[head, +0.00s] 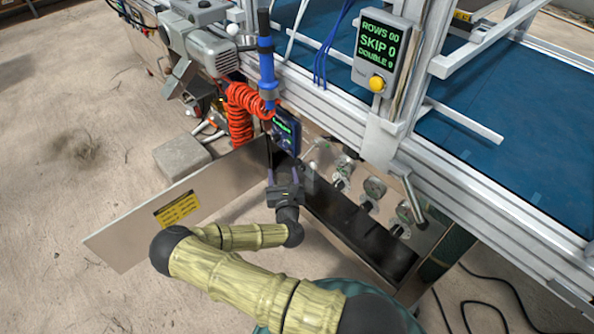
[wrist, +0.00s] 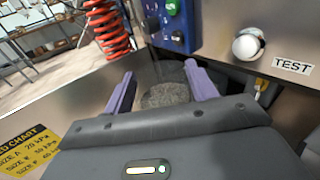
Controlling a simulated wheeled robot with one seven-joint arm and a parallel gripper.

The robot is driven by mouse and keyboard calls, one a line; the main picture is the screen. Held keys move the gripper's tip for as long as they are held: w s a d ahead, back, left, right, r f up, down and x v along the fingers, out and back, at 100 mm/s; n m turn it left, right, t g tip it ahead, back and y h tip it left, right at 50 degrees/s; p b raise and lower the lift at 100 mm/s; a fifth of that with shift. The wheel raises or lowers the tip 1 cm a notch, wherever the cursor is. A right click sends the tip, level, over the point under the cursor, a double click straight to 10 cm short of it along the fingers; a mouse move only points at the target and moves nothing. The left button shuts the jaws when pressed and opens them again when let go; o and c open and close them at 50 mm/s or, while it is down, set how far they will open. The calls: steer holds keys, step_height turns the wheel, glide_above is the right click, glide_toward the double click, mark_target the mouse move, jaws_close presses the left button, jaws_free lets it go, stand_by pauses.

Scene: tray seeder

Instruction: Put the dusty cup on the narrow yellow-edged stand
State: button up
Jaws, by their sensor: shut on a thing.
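My gripper (head: 284,174) is in front of the machine's open cabinet, just below a dark blue control box. In the wrist view its two purple fingers (wrist: 160,88) are shut on a grey, speckled, rounded thing, which looks like the dusty cup (wrist: 165,95). Only its top part shows; the palm hides the rest. In the head view I cannot make out the cup. I cannot pick out the narrow yellow-edged stand in either view.
An open metal door panel (head: 150,212) with a yellow chart is left of my gripper. The control box (head: 284,132) and red coiled hose (head: 240,112) are close above. Several gauges (head: 374,188) and a dark ledge (head: 365,230) are to the right. A concrete block (head: 180,158) stands behind the panel.

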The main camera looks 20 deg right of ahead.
steer(key=a+n+y, duration=0.1)
steer(key=a+f+y+p, duration=0.1)
steer(key=a+n+y, duration=0.1)
steer(key=y, duration=0.1)
steer(key=shift+s+f+n+p, duration=0.2)
steer(key=shift+f+n+p, duration=0.1)
steer(key=shift+f+p, duration=0.1)
steer(key=s+r+p, duration=0.3)
steer(key=r+p, duration=0.8)
steer(key=p, duration=0.1)
steer(key=s+r+p, duration=0.2)
steer(key=r+p, duration=0.9)
steer(key=p, duration=0.1)
steer(key=s+r+p, duration=0.3)
steer(key=r+p, duration=0.9)
steer(key=p, duration=0.1)
steer(key=shift+s, duration=0.35)
